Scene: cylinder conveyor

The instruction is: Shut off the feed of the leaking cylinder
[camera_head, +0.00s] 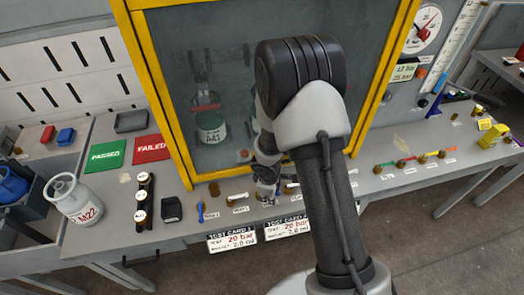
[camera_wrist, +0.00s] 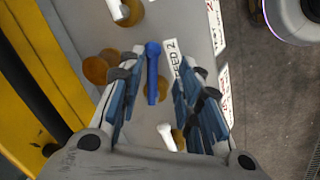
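In the wrist view a blue lever (camera_wrist: 153,75) stands on a brass base beside a label reading FEED 2 (camera_wrist: 174,58). My gripper (camera_wrist: 158,78) is open, with one finger on each side of this lever; I cannot tell whether either touches it. A white lever (camera_wrist: 122,10) shows above and another (camera_wrist: 166,136) below. In the head view my gripper (camera_head: 267,195) is low at the bench front, partly hidden by my arm. A green and white cylinder (camera_head: 210,127) stands behind the glass of the yellow-framed cabinet (camera_head: 160,90). Any leak is not discernible.
A white cylinder marked M22 (camera_head: 75,198) stands at the left. Green PASSED (camera_head: 108,154) and red FAILED (camera_head: 152,149) mats lie on the bench. Test cards (camera_head: 232,240) hang on its front edge. Coloured levers (camera_head: 422,158) and gauges (camera_head: 424,28) are at the right.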

